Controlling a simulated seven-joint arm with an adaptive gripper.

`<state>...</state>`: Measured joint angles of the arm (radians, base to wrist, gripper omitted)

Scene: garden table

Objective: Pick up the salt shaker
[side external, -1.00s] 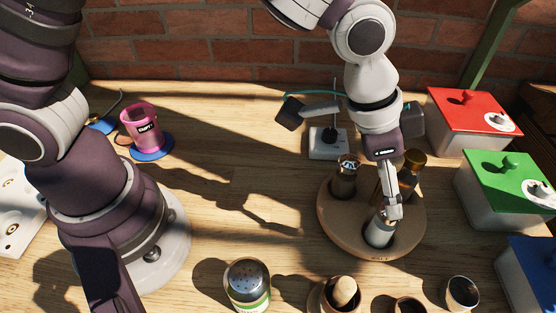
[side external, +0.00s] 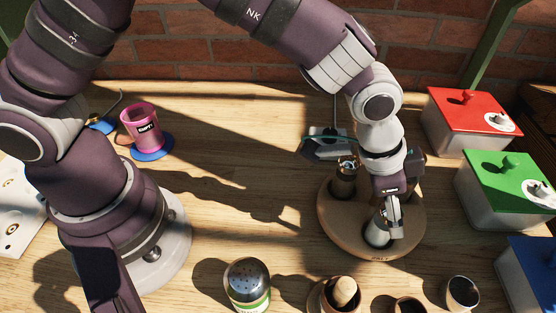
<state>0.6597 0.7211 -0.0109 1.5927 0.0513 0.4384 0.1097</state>
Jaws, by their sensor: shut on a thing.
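The salt shaker (side external: 376,234), a small pale silvery cylinder, stands in the front recess of a round wooden holder (side external: 345,226). Lettering shows on the holder's front edge, too small to read surely. My gripper (side external: 389,222) points down and is shut on the shaker's upper part, hiding its top. The shaker looks upright and still in its recess; I cannot tell whether it is lifted at all.
A dark grinder (side external: 345,178) stands in the holder's back left. Red (side external: 468,118), green (side external: 508,182) and blue (side external: 535,265) lidded boxes line the right. A large shaker (side external: 247,284), a mortar (side external: 341,293) and small cups (side external: 461,292) stand in front. A pink mug (side external: 141,125) stands left.

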